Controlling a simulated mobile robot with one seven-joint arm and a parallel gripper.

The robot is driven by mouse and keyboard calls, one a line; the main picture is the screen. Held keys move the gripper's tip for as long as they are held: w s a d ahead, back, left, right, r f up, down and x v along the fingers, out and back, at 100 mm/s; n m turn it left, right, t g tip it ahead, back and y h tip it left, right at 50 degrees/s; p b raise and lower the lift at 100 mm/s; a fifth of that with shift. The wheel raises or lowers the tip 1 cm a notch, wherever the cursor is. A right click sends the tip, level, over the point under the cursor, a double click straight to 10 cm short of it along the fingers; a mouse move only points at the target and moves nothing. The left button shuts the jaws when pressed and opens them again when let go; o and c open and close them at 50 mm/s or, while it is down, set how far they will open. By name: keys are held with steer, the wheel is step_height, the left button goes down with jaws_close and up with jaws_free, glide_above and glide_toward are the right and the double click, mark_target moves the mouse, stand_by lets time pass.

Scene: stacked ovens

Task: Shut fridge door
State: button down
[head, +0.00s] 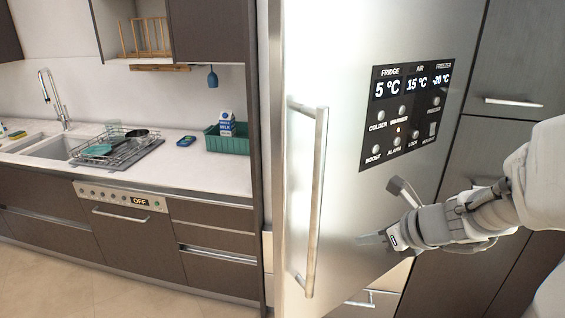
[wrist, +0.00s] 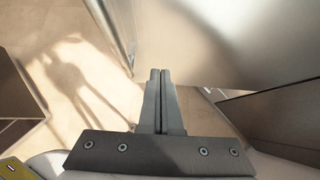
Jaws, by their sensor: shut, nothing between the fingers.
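The fridge door (head: 345,60) is a tall brushed-steel panel standing swung out from the cabinets in the head view. It has a long vertical handle (head: 317,200) near its left edge and a black control panel (head: 405,105) with a lit display. My gripper (head: 368,240) is low in front of the door's outer face, to the right of the handle. In the wrist view its fingers (wrist: 160,75) are together with nothing between them, pointing at the steel door face (wrist: 215,40). Whether the fingertips touch the door cannot be told. The fridge interior is mostly hidden behind the door.
Left is a counter (head: 215,170) with a sink (head: 55,148), a dish rack (head: 105,150) and a green crate (head: 228,140) holding a milk carton. Dark cabinets (head: 510,70) stand at right. The floor (head: 60,285) at lower left is clear.

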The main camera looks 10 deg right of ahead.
mark_target(323, 234)
steer(key=x, duration=0.3)
steer(key=w+r+x, duration=0.1)
steer(key=x, duration=0.3)
steer(key=a+b+x, duration=0.1)
steer(key=x, duration=0.2)
steer(key=shift+w+r, duration=0.15)
steer(key=shift+w, duration=0.15)
steer(key=shift+w+a, duration=0.3)
steer(key=shift+w, duration=0.15)
steer(key=shift+w, duration=0.1)
